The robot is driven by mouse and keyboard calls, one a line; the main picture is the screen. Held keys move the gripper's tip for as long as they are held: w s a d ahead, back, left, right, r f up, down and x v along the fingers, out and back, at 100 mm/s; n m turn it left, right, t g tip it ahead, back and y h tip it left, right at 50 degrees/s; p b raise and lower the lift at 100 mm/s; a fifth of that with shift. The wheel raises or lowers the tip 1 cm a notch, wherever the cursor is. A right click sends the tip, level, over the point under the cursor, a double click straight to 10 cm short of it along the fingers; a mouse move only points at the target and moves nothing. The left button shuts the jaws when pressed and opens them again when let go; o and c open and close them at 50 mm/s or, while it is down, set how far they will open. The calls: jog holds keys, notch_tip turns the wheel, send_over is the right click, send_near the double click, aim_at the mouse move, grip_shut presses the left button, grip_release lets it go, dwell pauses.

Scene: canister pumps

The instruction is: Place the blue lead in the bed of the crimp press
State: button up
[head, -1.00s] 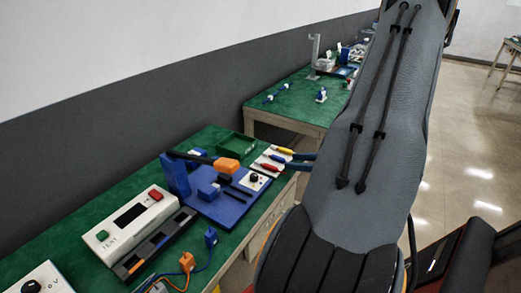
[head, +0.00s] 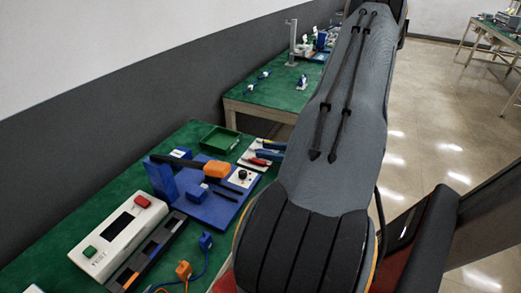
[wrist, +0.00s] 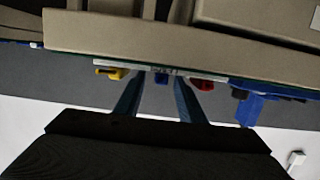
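The blue lead shows as a blue connector (head: 205,241) with a blue wire, at the bench's front edge in the head view. The crimp press (head: 222,208) is farther back on the bench, with a blue base and an orange-ended lever (head: 217,171). A small blue block sits on its base; its bed is hard to make out. My gripper's (wrist: 157,82) two bluish fingers are apart, with nothing gripped between them. In the head view they reach from behind my arm beside the tool rack. The press seems to show at right in the wrist view (wrist: 252,108).
An orange connector (head: 183,270) stands beside the blue lead. A white test box (head: 120,235) and dark slotted tray (head: 148,252) are at left. A green bin (head: 220,138) and a rack with coloured handles (head: 250,158) are behind the press. A second green table (head: 270,98) stands beyond.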

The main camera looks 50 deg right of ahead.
jog(key=shift+w+a+f, duration=0.2)
jog(key=shift+w, duration=0.35)
grip_shut()
jog(key=shift+r, duration=0.1)
notch_tip(320, 180, up, 10)
jog(key=b, duration=0.1)
dwell(0.4)
jog(key=shift+s, duration=0.1)
